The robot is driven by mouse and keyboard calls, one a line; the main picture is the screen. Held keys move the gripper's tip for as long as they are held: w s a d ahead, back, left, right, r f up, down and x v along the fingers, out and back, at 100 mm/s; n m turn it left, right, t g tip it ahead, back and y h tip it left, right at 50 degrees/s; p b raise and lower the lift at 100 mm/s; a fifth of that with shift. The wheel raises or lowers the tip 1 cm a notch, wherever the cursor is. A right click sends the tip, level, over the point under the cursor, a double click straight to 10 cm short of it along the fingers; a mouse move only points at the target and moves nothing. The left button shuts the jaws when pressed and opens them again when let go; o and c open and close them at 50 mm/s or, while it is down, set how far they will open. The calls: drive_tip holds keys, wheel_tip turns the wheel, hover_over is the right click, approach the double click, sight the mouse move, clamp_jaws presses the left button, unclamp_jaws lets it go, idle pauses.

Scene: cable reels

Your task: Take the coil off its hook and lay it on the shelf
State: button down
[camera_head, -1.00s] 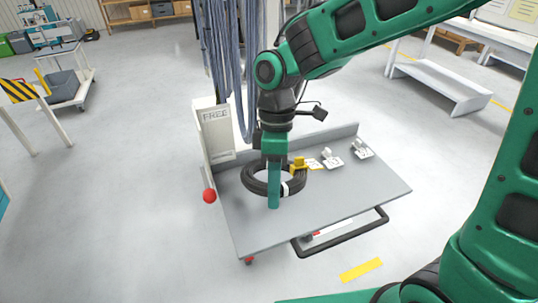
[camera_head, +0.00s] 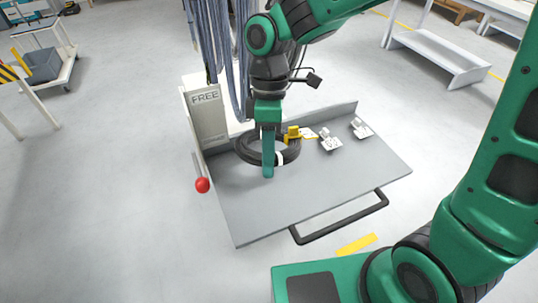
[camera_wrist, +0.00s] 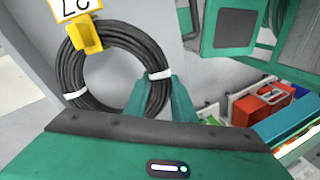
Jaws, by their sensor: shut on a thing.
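The coil (camera_head: 246,152) is a black cable ring with white ties and a yellow clip (camera_head: 292,134) bearing a white tag. It lies roughly flat over the left back part of the grey shelf (camera_head: 310,185); I cannot tell whether it touches the shelf. My gripper (camera_head: 268,172) points down and is shut on the coil's near side. In the wrist view the coil (camera_wrist: 70,65) shows as a ring, with my gripper (camera_wrist: 165,95) at its lower right. The coil's hook cannot be made out.
Several white tagged pieces (camera_head: 330,141) sit on the shelf right of the coil. A panel marked FREE (camera_head: 207,118) stands at the left back. Blue-grey cables (camera_head: 220,50) hang behind my arm. A red ball (camera_head: 202,185) marks the left edge. The shelf's front is clear.

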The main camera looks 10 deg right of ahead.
drive_tip(key=shift+f, duration=0.15)
drive_tip(key=shift+f, duration=3.6)
drive_tip(key=c, duration=1.4)
unclamp_jaws()
drive_tip(key=shift+o, duration=0.6)
drive_tip(key=o, duration=0.5)
